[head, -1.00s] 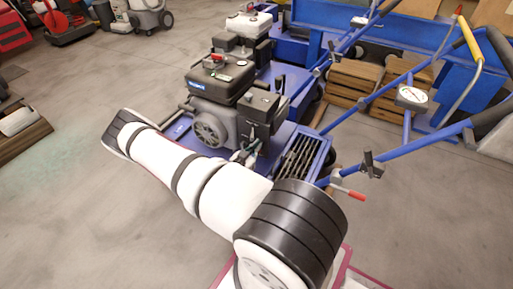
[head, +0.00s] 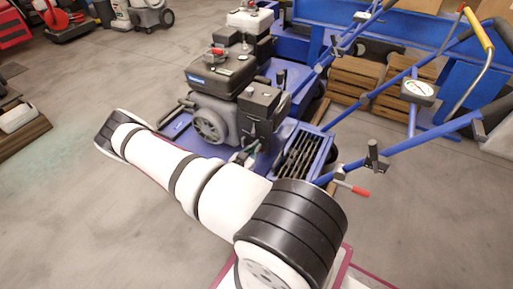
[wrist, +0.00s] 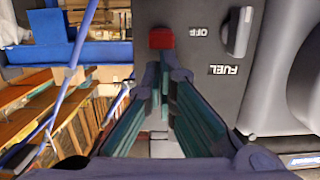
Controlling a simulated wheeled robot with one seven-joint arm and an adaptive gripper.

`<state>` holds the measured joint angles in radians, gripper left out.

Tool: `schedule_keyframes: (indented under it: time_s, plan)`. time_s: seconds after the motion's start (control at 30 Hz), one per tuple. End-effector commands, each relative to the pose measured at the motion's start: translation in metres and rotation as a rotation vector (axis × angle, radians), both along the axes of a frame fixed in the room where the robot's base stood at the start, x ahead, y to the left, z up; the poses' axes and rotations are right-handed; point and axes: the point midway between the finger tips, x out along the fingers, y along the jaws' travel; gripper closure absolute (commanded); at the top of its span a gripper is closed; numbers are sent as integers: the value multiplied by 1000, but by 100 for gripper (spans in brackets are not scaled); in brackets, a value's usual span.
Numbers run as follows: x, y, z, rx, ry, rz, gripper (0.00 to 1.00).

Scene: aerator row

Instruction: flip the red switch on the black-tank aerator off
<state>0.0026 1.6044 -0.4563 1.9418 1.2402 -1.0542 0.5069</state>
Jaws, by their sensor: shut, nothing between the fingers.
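The black-tank aerator (head: 222,70) stands in the middle of the head view, with a blue frame and a grey engine. In the wrist view its dark control panel fills the top centre. The red switch (wrist: 162,38) is on this panel, left of the upside-down OFF label (wrist: 198,32). My gripper (wrist: 164,66) is shut and empty, with its teal-lined fingers pointing at the panel. The fingertips are just below the red switch in the picture; I cannot tell whether they touch it. The switch's tilt is unclear.
A fuel knob (wrist: 238,30) sits right of the switch. A white-tank aerator (head: 250,22) stands behind. A blue handlebar with a gauge (head: 419,91) and a red-tipped lever (head: 352,188) extend right. Wooden crates (head: 355,80) stand behind. The floor to the left is open.

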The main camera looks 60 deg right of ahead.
Motion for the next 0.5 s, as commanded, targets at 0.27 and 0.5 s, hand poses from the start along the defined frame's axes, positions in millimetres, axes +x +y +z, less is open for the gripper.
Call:
schedule_keyframes:
  time_s: [0.27,0.5]
  plan:
    - [0,5,-10,0,0,1,100]
    - [0,10,-9,1,0,2,100]
